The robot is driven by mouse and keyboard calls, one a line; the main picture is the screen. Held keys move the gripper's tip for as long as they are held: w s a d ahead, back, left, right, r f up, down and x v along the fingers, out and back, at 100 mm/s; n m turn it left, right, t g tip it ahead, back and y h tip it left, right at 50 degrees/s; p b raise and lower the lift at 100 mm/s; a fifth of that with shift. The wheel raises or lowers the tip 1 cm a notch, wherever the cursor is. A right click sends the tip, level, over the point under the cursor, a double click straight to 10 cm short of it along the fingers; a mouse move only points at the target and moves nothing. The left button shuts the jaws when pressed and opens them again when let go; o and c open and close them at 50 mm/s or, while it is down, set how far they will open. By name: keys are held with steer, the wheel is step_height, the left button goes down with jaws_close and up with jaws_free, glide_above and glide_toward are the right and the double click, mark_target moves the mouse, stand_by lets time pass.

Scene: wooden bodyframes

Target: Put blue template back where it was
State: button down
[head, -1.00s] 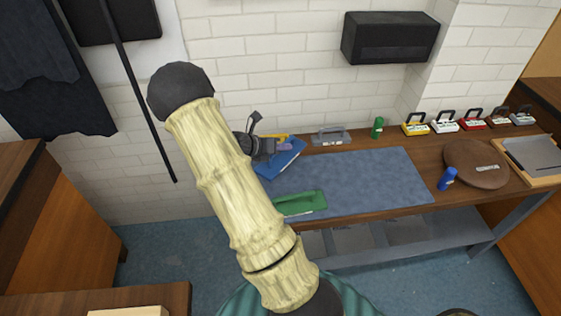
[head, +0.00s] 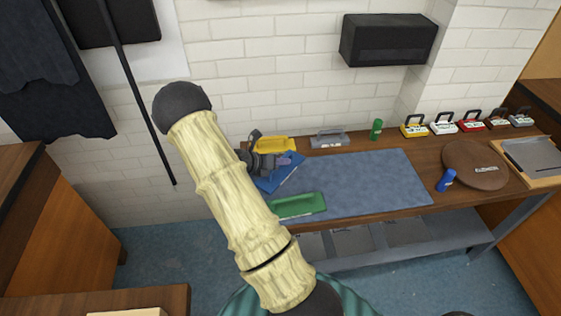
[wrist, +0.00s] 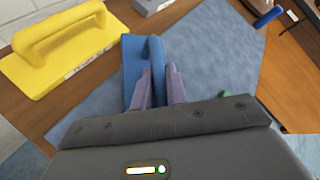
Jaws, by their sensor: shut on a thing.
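The blue template (head: 282,175) is a flat blue piece with a raised handle, at the left end of the blue-grey mat. In the wrist view the blue template (wrist: 130,62) shows between and ahead of the fingers. My gripper (head: 285,160) is shut on its handle, and the gripper (wrist: 159,85) shows two purple fingers closed around it. I cannot tell whether the template touches the mat. My arm hides part of the left end of the bench in the head view.
A yellow template (head: 274,144) and a grey one (head: 329,137) stand along the back edge. A green template (head: 298,205) lies at the mat's front. The mat's (head: 370,180) middle is clear. A green bottle (head: 376,129) and blue bottle (head: 446,180) stand farther right.

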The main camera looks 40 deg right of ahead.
steer(key=shift+f, duration=0.1)
steer(key=c, duration=1.4)
jaws_free()
steer(key=shift+w+a+r, duration=0.1)
steer(key=shift+a+r, duration=0.15)
steer(key=v, duration=1.1)
steer(key=shift+a, duration=0.25)
steer(key=shift+r, duration=0.15)
